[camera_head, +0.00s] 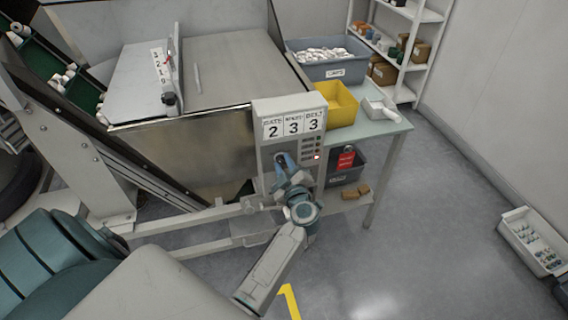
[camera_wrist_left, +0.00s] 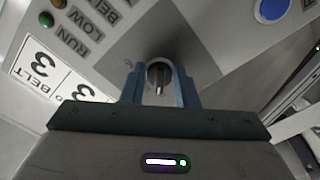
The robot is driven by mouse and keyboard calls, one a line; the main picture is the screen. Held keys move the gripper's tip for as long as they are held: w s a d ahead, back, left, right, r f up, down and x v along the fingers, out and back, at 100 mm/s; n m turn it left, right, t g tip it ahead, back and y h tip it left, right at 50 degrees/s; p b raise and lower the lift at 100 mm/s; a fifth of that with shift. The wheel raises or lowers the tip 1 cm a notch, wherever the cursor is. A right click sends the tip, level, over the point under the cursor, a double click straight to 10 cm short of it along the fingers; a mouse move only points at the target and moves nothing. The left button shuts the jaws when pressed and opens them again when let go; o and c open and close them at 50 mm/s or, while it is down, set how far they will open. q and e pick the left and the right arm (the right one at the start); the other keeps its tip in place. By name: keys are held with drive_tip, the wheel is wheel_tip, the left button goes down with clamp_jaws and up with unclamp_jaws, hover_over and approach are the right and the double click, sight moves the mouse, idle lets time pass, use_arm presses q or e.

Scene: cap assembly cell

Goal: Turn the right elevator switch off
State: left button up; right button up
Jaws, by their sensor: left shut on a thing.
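The control panel (camera_head: 289,127) is a light grey box with the numbers 2, 3, 3 on white cards. It also shows upside down in the left wrist view (camera_wrist_left: 115,45). A dark rotary switch knob (camera_wrist_left: 159,78) in a pale round collar sits on the panel face. My left gripper (camera_wrist_left: 159,88) is at the panel, shut on this switch knob, with one blue finger on each side. In the head view the left gripper (camera_head: 282,162) hides the knob. I cannot tell whether the switch is on or off. My right gripper is not in view.
A small lamp glows red (camera_head: 317,157) on the panel's right side. A blue button (camera_wrist_left: 271,9) is near the gripper. A green table (camera_head: 385,128) beside the panel carries a yellow bin (camera_head: 337,104) and a grey tub (camera_head: 328,69). The floor at right is mostly clear.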

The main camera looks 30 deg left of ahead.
use_arm(q)
drive_tip(key=shift+f, duration=0.1)
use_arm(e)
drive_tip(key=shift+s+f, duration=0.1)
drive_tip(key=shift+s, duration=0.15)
use_arm(q)
drive_tip(key=o, duration=1)
